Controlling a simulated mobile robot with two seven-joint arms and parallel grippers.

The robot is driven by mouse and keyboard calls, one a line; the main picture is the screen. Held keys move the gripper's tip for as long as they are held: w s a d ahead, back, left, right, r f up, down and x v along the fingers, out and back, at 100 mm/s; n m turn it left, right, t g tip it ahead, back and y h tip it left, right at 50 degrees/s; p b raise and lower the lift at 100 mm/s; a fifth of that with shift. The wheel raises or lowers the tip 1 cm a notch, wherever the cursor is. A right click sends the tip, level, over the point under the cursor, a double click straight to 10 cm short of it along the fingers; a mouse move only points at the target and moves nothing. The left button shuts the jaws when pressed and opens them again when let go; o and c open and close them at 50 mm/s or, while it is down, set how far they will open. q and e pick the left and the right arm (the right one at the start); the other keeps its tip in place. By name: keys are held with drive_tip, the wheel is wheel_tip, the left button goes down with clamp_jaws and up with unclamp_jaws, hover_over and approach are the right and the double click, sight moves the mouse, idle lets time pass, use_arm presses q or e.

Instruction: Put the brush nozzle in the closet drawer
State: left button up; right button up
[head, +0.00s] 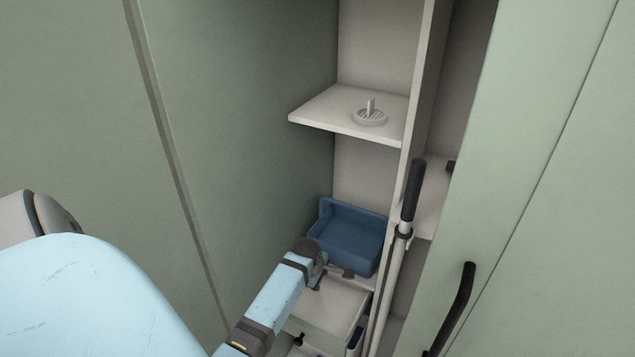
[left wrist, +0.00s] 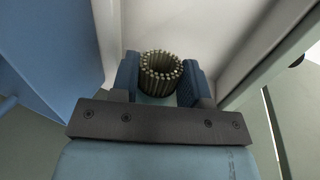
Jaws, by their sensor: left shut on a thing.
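The brush nozzle (left wrist: 161,73), a round ring of yellowish bristles, is held between the blue finger pads of my left gripper (left wrist: 160,82) in the left wrist view. In the head view this gripper (head: 318,275) is inside the open closet, just in front of and below a blue open-topped bin that looks like a drawer (head: 345,238); the nozzle cannot be made out there. A blue wall (left wrist: 62,45) stands left of the gripper in the left wrist view. A pale, drawer-like unit (head: 325,305) lies below the gripper. My right gripper is not in view.
A shelf (head: 325,108) above holds a round ribbed piece with a peg (head: 370,116). A pole with a black grip (head: 411,190) stands right of the bin. Green closet panels flank the opening, and a black door handle (head: 458,305) juts out at the right.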

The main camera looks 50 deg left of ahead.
use_arm(q)
drive_tip(key=b, duration=0.1)
hover_over(319, 301)
drive_tip(key=s, duration=0.1)
wheel_tip(319, 301, down, 5)
drive_tip(key=shift+d+f, duration=0.15)
drive_tip(key=shift+f, duration=0.05)
wheel_tip(319, 301, down, 4)
drive_tip(key=shift+s+f+b, duration=0.1)
drive_tip(key=shift+b, duration=0.5)
drive_tip(key=shift+f, duration=0.1)
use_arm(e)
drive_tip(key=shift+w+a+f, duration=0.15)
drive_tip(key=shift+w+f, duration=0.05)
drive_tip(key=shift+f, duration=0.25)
use_arm(q)
drive_tip(key=o, duration=0.9)
